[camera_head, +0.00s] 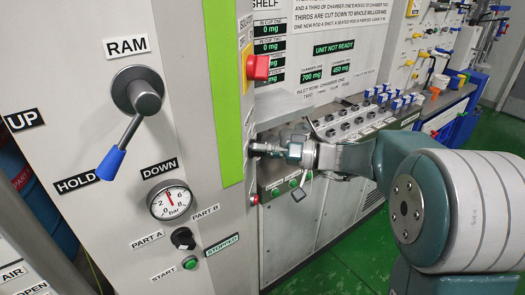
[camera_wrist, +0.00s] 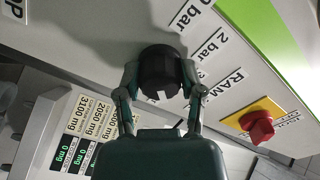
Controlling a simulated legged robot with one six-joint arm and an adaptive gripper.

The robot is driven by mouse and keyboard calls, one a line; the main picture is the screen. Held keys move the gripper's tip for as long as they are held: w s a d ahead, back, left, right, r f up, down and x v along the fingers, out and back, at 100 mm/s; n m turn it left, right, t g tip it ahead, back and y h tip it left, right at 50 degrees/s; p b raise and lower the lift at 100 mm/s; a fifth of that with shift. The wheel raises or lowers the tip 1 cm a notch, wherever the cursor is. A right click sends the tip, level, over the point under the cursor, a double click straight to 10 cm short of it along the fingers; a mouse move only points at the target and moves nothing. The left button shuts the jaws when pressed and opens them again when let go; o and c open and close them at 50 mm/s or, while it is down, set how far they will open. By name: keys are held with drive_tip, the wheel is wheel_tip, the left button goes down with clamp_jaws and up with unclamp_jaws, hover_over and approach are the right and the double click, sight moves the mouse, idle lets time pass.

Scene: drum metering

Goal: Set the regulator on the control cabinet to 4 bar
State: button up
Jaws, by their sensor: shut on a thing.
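My gripper (camera_wrist: 163,80) is shut on a round black knob (camera_wrist: 159,66), with one finger on each side. White marks show on the knob's near edge. Labels reading "2 bar" (camera_wrist: 211,46) and other bar values lie on the panel beside it. In the head view my gripper (camera_head: 270,149) reaches the right side face of the control cabinet (camera_head: 222,165), and the knob is hidden there. A round gauge (camera_head: 170,200) marked Bar is on the cabinet's front. Its red needle points about straight up, between the 2 and the 6.
A ram lever with a blue grip (camera_head: 112,163) sticks out of the front. A red switch on a yellow plate (camera_head: 257,67) is above my gripper; it also shows in the wrist view (camera_wrist: 259,128). A bench with blue-white items (camera_head: 390,98) stands behind. Green floor is at the right.

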drive_tip(key=shift+w+r+m, duration=0.1)
drive_tip(key=shift+w+m, duration=0.05)
drive_tip(key=shift+m, duration=0.55)
drive_tip(key=o, duration=1.1)
drive_tip(key=shift+o, duration=0.2)
drive_tip(key=shift+w+a, duration=0.1)
drive_tip(key=shift+a, duration=0.05)
drive_tip(key=s+d, duration=0.2)
drive_tip(key=d, duration=0.9)
drive_tip(key=shift+s+d+f, duration=0.15)
drive_tip(key=shift+d+f, duration=0.05)
drive_tip(key=shift+d, duration=0.2)
